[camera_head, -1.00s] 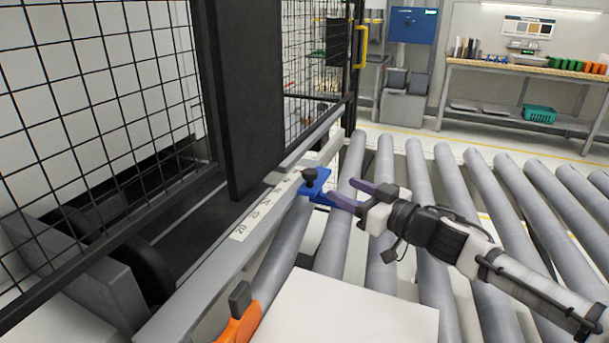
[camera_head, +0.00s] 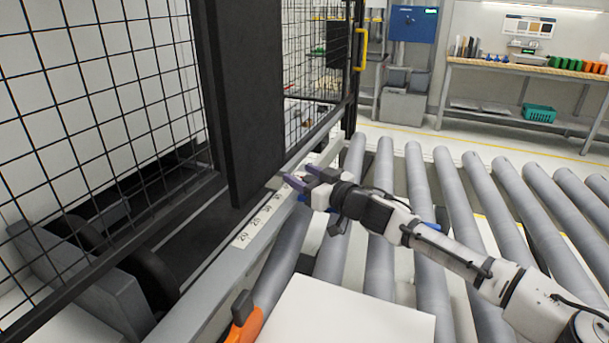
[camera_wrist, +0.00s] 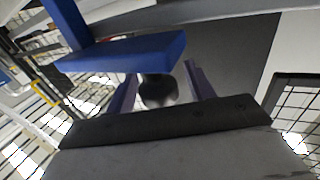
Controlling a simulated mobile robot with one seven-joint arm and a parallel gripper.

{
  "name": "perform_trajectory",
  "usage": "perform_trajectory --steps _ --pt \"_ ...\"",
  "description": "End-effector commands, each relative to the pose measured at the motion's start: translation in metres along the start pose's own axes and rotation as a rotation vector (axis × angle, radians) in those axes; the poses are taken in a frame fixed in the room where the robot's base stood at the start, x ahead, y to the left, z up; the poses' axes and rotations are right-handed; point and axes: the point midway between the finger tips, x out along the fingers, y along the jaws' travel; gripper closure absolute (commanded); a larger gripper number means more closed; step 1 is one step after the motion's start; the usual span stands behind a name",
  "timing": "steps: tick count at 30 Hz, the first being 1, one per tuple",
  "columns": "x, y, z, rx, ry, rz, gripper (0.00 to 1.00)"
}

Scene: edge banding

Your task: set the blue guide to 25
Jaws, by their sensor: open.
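The blue guide (camera_wrist: 125,52) fills the upper left of the wrist view, with its black round knob (camera_wrist: 157,92) below its edge. My gripper (camera_wrist: 160,88) is open, with one purple finger on either side of the knob; I cannot tell whether either touches it. In the head view my gripper (camera_head: 303,178) is at the scale rail, and the wrist hides most or all of the guide. The white number scale (camera_head: 262,221) runs along the rail; its near numbers show, but the guide's reading is hidden.
A dark upright panel (camera_head: 240,100) and a black mesh fence (camera_head: 100,90) stand left of the rail. Grey rollers (camera_head: 425,260) lie to the right. A white board (camera_head: 345,312) and an orange part (camera_head: 245,325) are in front.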

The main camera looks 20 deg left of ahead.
Motion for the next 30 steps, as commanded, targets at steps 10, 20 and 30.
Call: perform_trajectory --steps 10,20,30 --pt "0.0 0.0 0.0 0.0 0.0 0.0 0.74" --pt "-0.001 0.0 0.0 0.0 0.0 0.0 1.0" --pt "-0.016 -0.035 0.0 0.003 0.002 -0.002 1.0"
